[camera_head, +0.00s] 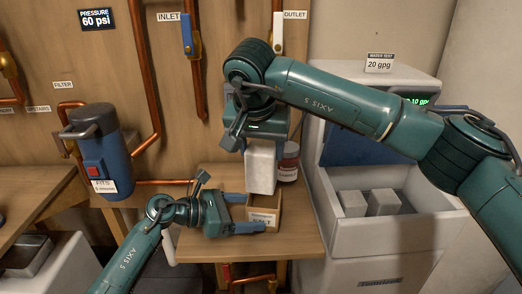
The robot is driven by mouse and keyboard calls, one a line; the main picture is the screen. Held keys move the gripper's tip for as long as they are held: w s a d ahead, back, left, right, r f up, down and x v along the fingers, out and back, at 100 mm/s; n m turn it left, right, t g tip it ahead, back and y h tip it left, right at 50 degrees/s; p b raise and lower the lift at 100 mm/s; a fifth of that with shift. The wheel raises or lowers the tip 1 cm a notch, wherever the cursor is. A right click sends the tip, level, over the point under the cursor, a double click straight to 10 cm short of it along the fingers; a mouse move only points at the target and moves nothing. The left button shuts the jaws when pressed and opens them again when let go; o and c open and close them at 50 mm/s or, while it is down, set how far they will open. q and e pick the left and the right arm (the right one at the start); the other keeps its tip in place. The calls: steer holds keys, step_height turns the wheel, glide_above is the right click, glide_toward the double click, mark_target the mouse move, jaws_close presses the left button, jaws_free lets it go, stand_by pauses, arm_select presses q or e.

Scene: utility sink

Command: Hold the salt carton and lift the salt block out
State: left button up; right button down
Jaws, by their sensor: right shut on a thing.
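My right gripper (260,139) points down and is shut on a white salt block (261,170). The block is upright, its lower end at the mouth of the open brown salt carton (265,214); whether its bottom is still inside is hard to tell. The carton stands on the wooden shelf and has a pale label. My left gripper (248,213) reaches in from the left with fingers apart, one along the carton's near side and the other towards its far side. Contact with the carton is unclear.
The wooden shelf (205,247) has bare room left of the carton. A white open bin (395,237) at right holds two pale blocks (383,202). A blue filter housing (108,150) and copper pipes are at left.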

arm_select(q)
steer(key=o, duration=0.4)
steer(key=shift+o, duration=0.2)
